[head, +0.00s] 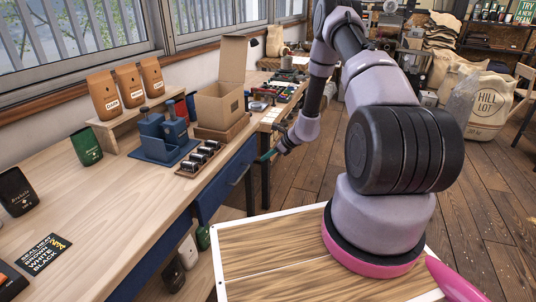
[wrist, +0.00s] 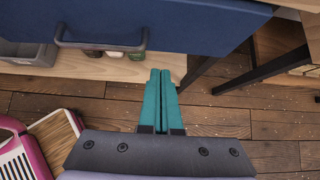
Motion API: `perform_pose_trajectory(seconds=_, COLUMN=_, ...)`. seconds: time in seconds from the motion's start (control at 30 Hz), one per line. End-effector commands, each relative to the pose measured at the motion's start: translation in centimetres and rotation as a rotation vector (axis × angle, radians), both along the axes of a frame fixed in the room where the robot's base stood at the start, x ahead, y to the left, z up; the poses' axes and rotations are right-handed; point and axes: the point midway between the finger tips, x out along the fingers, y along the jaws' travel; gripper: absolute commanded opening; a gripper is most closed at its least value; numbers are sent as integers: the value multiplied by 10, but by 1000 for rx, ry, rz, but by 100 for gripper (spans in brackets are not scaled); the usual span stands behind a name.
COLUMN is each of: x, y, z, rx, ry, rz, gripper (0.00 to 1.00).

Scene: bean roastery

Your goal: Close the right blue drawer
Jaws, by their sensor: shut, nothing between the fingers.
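The right blue drawer (head: 228,178) is in the front of the wooden workbench, below its top. Its blue front (wrist: 200,28) fills the top of the wrist view, with a dark bar handle (wrist: 100,46) at the left. I cannot tell how far it stands out from the bench. My gripper (head: 262,158) is at the drawer's far end in the head view. Its two teal fingers (wrist: 160,74) are pressed together and empty, pointing toward the drawer front, right of the handle. Whether the tips touch the front is not clear.
On the bench (head: 120,205) stand an open cardboard box (head: 220,103), a blue tamping stand (head: 163,138), a tray of small jars (head: 201,158) and coffee bags. Dark bench legs (wrist: 262,72) rise right of my fingers. Wooden floor (head: 310,180) lies open beside the bench.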

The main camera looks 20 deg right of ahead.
Motion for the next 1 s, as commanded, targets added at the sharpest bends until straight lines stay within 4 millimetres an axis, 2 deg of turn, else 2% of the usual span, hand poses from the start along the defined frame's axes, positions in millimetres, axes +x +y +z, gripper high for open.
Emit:
perform_pose_trajectory(seconds=0.23, x=21, y=31, z=-38, rx=0, ry=0, rz=3, gripper=0)
perform_pose_trajectory(seconds=0.5, x=42, y=57, z=-35, rx=-2, ry=-1, rz=3, gripper=0)
perform_pose_trajectory(seconds=0.93, x=44, y=61, z=-35, rx=-2, ry=-1, rz=3, gripper=0)
perform_pose_trajectory(seconds=1.0, x=48, y=67, z=-35, rx=-2, ry=-1, rz=4, gripper=0)
